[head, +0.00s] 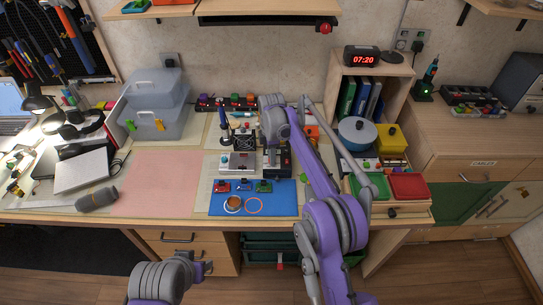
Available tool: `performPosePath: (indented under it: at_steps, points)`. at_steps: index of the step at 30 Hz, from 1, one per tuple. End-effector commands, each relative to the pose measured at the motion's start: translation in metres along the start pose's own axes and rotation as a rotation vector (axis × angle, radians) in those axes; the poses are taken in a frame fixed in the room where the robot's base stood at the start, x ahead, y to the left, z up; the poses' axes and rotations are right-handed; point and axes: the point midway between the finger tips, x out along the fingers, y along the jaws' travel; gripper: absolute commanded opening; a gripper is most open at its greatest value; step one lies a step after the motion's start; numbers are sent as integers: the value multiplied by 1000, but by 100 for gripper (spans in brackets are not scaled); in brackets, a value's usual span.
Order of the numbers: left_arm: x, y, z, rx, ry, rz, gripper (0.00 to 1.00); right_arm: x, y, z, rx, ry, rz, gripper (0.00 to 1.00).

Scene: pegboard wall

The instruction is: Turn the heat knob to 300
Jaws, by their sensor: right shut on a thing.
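My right arm reaches in from the lower right across the desk. My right gripper (272,157) points down at the front of a dark box-shaped unit (284,164) behind the blue mat. It is shut on the heat knob there, which the gripper hides. The dial marks are too small to read. A light grey device (238,162) with a small red part stands just left of the dark unit. My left gripper (206,268) is low in front of the desk, away from the unit; its jaw opening is unclear.
The blue mat (285,203) holds small boards and two rings. A pink mat (160,190) lies to its left. Green (374,187) and red (409,187) trays, a blue pot (357,133) and a yellow box (390,138) stand right of my arm. A shelf (270,18) overhangs the back.

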Motion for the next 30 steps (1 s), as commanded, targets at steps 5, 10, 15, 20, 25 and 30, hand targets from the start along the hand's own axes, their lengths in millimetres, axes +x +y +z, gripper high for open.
performPosePath:
  at_steps: [5,10,15,20,25,30]
  points:
    - [-3,0,-3,0,2,0,50,-1,0,0,105,0,0,0]
    - [-6,0,-6,0,4,0,50,-1,0,0,252,0,0,0]
    - [-9,0,-8,0,6,0,50,-1,0,0,414,0,0,0]
    - [-12,0,-10,0,8,0,50,-1,0,0,567,0,0,0]
    - [-13,0,-12,0,10,0,50,-1,0,0,728,0,1,0]
    - [-15,0,-14,0,11,0,50,-1,1,0,889,0,1,0]
